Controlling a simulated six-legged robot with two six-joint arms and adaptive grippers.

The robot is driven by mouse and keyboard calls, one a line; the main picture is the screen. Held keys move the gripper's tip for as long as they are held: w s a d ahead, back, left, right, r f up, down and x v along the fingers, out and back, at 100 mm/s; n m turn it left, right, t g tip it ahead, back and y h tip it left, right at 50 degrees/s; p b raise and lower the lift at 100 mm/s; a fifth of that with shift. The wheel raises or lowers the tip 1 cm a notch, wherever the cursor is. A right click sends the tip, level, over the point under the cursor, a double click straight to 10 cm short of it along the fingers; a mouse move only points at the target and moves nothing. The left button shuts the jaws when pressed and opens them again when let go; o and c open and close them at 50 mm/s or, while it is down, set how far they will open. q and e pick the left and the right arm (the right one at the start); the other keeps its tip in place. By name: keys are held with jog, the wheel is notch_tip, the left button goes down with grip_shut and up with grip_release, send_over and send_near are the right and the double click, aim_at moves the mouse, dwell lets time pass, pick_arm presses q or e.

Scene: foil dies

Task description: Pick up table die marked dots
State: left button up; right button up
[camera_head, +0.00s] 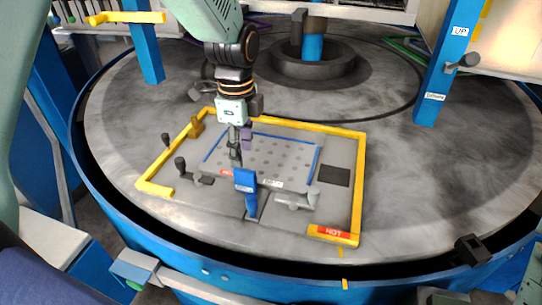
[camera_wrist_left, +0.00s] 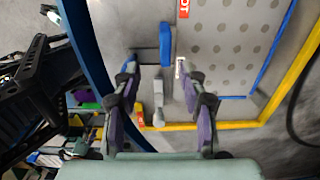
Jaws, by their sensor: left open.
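A flat grey plate with rows of dark dots (camera_head: 275,157) lies inside a yellow frame on the round table; it also shows at the top of the left wrist view (camera_wrist_left: 225,45). Blue strips edge it. A blue upright handle (camera_head: 246,184) stands at its front edge, beside a small white label (camera_head: 272,184) too small to read. My left gripper (camera_head: 236,155) points down over the plate's front-left part, apart from the handle as far as I can tell. The right gripper is not seen.
The yellow frame (camera_head: 362,190) has red HOT labels. Small dark knobs stand at its left, and a grey clamp (camera_head: 296,200) sits at the front. A round pedestal with a blue post (camera_head: 313,47) stands behind. Blue posts (camera_head: 440,75) rise at the sides.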

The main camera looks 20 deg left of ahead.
aim_at(244, 171)
pick_arm(q)
jog(key=shift+w+d+f, duration=0.15)
jog(key=shift+w, duration=0.1)
jog(key=f, duration=0.7)
jog(key=shift+a+f+p, duration=0.2)
jog(key=shift+f+p, duration=0.05)
jog(key=shift+p, duration=0.05)
jog(key=shift+w+f, duration=0.25)
jog(key=shift+a, duration=0.2)
jog(key=shift+s+d+r, duration=0.1)
jog(key=shift+s+r, duration=0.1)
jog(key=shift+s, duration=0.15)
jog(key=c, duration=0.4)
jog(key=shift+w+f, duration=0.15)
jog(key=shift+w, duration=0.15)
jog(key=c, duration=0.5)
jog(key=shift+s, duration=0.1)
